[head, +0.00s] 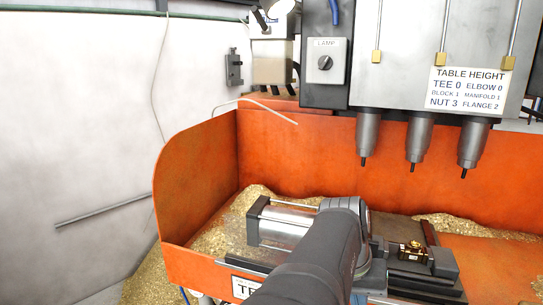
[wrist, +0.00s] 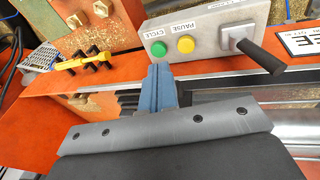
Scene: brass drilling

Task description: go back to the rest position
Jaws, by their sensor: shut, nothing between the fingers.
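My gripper (wrist: 159,70) shows in the wrist view as blue fingers held together, with nothing between them. Its tips appear just below the control box (wrist: 205,45) in the picture; I cannot tell whether they touch it. In the head view my dark arm crosses the lower middle, and the fingers are hidden. A small brass part (head: 413,250) sits in the dark vise (head: 443,263) to the right of my arm.
The box carries a green button (wrist: 159,49), a yellow button (wrist: 186,44) and a black-handled lever (wrist: 258,54). Three drill spindles (head: 414,140) hang above the orange tray (head: 300,150), where brass chips (head: 215,238) are heaped.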

